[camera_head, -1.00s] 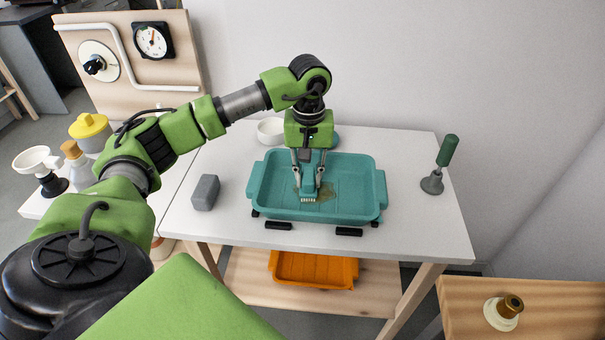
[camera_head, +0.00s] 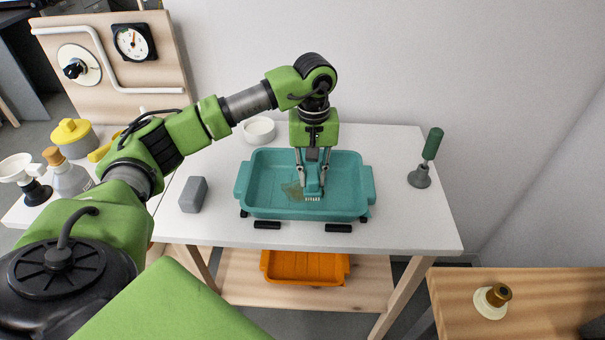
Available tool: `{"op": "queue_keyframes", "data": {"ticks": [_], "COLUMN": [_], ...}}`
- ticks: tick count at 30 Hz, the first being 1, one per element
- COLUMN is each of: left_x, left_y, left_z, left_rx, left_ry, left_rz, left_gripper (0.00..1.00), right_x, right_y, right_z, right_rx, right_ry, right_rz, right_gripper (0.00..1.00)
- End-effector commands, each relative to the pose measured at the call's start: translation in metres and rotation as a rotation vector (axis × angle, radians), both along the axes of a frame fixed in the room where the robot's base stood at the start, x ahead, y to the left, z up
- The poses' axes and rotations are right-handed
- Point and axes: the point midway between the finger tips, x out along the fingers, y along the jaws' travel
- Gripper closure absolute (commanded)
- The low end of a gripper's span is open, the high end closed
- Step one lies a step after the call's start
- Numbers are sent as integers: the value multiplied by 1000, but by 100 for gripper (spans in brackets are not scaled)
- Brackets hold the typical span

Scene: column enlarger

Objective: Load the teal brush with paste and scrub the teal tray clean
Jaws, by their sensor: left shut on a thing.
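The teal tray (camera_head: 354,196) stands on the white table, with a brown stain (camera_head: 292,190) on its floor, left of the brush. My left gripper (camera_head: 313,180) is over the tray, pointing down, and is shut on the teal brush (camera_head: 313,187). The brush's pale bristles are down at the tray floor, just right of the stain; I cannot tell whether they touch it. A white bowl (camera_head: 259,130) stands behind the tray at the left; I cannot make out its contents. My right gripper is not in view.
A grey block (camera_head: 193,195) lies left of the tray. A green-handled tool (camera_head: 428,158) stands upright at the table's right. Two black bars (camera_head: 338,228) lie before the tray. An orange tray (camera_head: 305,267) is on the lower shelf. Bottles and a yellow-lidded pot (camera_head: 72,135) stand at the left.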

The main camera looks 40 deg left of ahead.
Motion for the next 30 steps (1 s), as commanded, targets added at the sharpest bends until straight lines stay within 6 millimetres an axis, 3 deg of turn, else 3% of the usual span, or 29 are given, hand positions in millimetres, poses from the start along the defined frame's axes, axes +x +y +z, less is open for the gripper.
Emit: {"op": "queue_keyframes", "data": {"ticks": [19,30], "left_x": [4,19], "left_y": [-6,-33], "left_z": [0,-1], "left_rx": [0,-1], "left_ry": [0,0], "left_rz": [0,-2], "left_gripper": [100,100], "right_x": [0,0], "right_y": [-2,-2], "right_z": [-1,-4], "right_rx": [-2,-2], "right_ry": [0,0], "right_rz": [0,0], "right_gripper": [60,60]}}
